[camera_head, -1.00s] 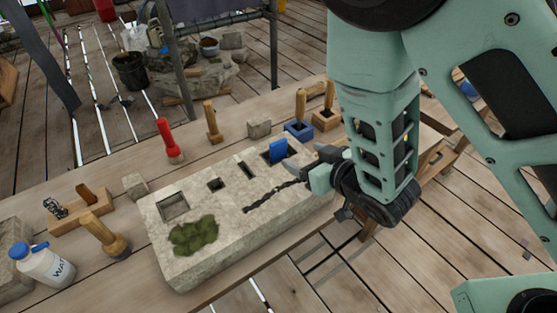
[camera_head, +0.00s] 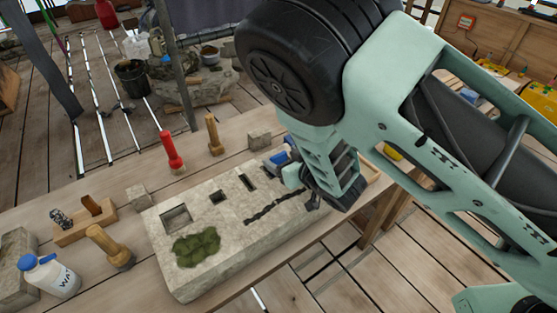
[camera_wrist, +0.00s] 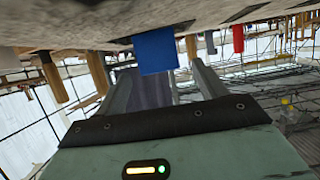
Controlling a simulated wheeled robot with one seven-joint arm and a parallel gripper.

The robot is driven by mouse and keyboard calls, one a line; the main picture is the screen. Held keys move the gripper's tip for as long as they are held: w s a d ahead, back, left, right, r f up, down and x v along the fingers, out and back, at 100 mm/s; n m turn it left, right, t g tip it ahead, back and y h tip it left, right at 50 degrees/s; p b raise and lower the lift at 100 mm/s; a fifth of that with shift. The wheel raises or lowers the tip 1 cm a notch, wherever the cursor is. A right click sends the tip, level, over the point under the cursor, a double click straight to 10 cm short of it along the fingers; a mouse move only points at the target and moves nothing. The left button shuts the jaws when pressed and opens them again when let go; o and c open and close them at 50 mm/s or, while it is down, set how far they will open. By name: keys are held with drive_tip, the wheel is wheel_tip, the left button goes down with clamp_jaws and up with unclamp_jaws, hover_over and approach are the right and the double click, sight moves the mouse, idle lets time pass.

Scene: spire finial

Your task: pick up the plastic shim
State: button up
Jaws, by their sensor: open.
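The blue plastic shim (camera_head: 279,157) stands upright in a square recess at the far right of the pale stone block (camera_head: 180,275). In the wrist view the shim (camera_wrist: 155,54) hangs from the block's face, as that view is upside down. My gripper (camera_wrist: 164,70) is open, its two fingers on either side of the shim's free end with gaps visible. In the head view my gripper (camera_head: 286,172) is low beside the shim, and my arm partly hides both. I cannot tell whether a finger touches the shim.
The block has other square recesses, a dark crack and a moss patch (camera_head: 196,247). A red-handled tool (camera_head: 171,150), wooden-handled tools (camera_head: 214,134) and small stone cubes stand on the bench behind it.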

drive_tip(key=shift+w+a+f, duration=0.15)
drive_tip(key=shift+w, duration=0.1)
drive_tip(key=c, duration=1.1)
drive_tip(key=shift+o, duration=0.2)
